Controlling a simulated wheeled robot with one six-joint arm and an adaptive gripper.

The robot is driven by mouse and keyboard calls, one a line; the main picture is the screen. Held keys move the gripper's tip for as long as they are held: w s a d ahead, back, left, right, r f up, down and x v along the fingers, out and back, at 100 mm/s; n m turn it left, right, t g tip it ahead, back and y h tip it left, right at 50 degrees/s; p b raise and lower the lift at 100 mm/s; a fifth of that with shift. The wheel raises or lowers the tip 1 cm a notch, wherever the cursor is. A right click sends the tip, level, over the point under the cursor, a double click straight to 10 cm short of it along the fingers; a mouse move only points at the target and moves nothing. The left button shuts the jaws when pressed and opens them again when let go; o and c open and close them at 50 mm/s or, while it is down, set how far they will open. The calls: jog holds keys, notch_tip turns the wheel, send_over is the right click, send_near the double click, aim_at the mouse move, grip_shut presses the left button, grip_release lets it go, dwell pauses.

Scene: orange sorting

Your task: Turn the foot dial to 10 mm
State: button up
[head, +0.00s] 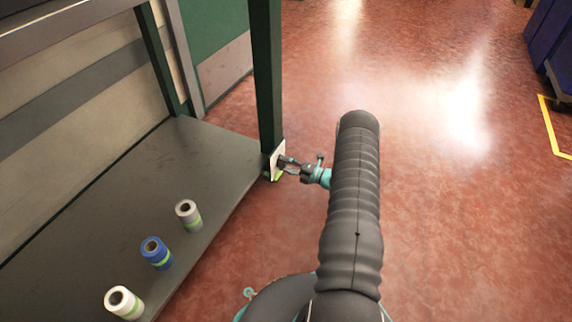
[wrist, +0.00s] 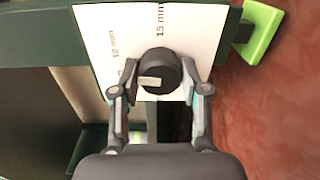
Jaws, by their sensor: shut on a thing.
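The foot dial (wrist: 157,66) is a round black knob on a white plate (wrist: 100,28), with a pale pointer mark (wrist: 149,82) on its lower left face. The pointer lies nearly level and reaches left, below the "10 mm" print at upper left. "15 mm" is printed above the dial. Another print at left is mostly hidden by a finger. My gripper (wrist: 159,80) has one finger on each side of the dial and is shut on it. In the head view my gripper (head: 285,163) meets the plate (head: 277,152) at the foot of a green post; the dial is hidden there.
The dark green post (head: 267,75) rises above the plate, beside a low grey shelf (head: 130,190). White, blue and grey rolls (head: 157,253) stand on the shelf. A bright green block (wrist: 265,32) sits right of the plate.

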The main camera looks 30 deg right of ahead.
jog(key=shift+w+d+r+m, duration=0.1)
jog(key=shift+d+m, duration=0.05)
jog(key=shift+m, duration=2.05)
jog(key=o, duration=1.1)
jog(key=shift+o, duration=0.2)
jog(key=v, duration=1.2)
